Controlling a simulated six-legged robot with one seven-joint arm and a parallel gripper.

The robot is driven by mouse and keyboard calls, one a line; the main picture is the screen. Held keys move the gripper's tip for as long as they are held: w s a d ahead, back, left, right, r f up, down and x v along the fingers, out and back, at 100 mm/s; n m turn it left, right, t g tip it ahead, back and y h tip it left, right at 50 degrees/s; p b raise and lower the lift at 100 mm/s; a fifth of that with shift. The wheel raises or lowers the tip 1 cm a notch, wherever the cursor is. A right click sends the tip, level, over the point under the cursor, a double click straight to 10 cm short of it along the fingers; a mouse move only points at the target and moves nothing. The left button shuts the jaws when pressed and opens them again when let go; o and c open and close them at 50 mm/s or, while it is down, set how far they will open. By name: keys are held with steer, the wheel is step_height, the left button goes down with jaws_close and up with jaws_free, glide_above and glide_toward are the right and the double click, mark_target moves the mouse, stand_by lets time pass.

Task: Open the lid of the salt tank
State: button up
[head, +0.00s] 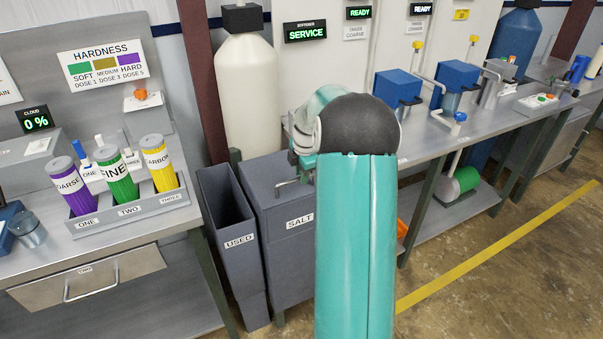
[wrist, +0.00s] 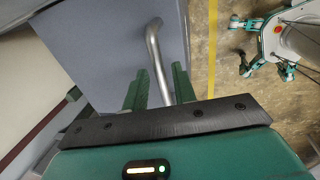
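The salt tank (head: 300,222) is a grey bin labelled SALT, left of my arm in the head view. Its lid (head: 262,168) looks flat and closed, though my arm hides part of it. A bent metal handle (head: 286,184) shows beside my gripper (head: 303,170). In the wrist view the handle (wrist: 158,62) runs down between the two green fingers of my gripper (wrist: 158,82). The fingers are apart, with gaps beside the bar, so the gripper is open around the handle. The fingers' contact with it is not clear.
A narrow open bin labelled USED (head: 240,240) stands against the tank's left side. A white cylinder (head: 248,100) rises behind. A bench with colored canisters (head: 117,175) is at left, and a long bench (head: 450,125) at right. Floor (head: 480,300) is free at front right.

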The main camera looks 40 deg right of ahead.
jaws_close()
